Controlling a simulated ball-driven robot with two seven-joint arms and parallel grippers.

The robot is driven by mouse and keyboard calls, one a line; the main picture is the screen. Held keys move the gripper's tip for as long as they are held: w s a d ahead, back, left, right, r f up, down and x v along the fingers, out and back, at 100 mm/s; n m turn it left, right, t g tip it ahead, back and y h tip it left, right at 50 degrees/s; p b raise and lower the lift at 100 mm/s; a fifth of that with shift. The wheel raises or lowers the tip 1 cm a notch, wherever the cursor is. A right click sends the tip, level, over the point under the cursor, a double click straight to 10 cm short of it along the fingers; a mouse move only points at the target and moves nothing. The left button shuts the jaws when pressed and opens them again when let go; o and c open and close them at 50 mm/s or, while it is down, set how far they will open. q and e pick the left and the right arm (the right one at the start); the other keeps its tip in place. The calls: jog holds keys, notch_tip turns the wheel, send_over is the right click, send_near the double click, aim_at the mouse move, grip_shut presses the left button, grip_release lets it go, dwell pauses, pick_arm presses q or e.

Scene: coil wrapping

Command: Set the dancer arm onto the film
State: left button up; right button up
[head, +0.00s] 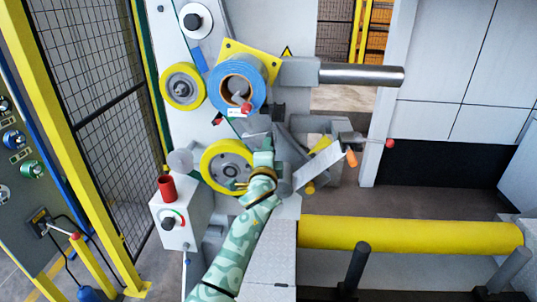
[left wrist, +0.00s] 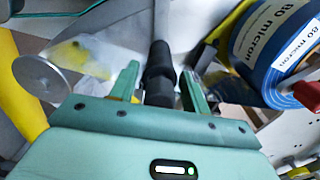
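The blue film roll (head: 226,96) sits on its yellow-backed holder in the upper middle of the head view. Its "80 micron" label shows on the film roll in the left wrist view (left wrist: 268,40). My left gripper (head: 263,146) is below the roll, in front of the machine. In the left wrist view, my left gripper (left wrist: 160,88) has its two green fingers apart, one on each side of a black handle (left wrist: 160,65). Narrow gaps seem to show beside the handle. The handle appears to be the dancer arm's, but I cannot tell how it joins. My right gripper is out of view.
Yellow-rimmed wheels (head: 182,87) stand left of the roll and below it. A grey control box (head: 178,222) is left of my arm. A bare metal bar (head: 362,75) and a red-knobbed lever (head: 389,143) stick out right. A yellow roller (head: 410,234) lies low at right.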

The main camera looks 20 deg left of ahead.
pick_arm(q)
jog(key=p+v, duration=0.1)
jog(key=v, duration=0.6)
jog(key=shift+s, duration=0.2)
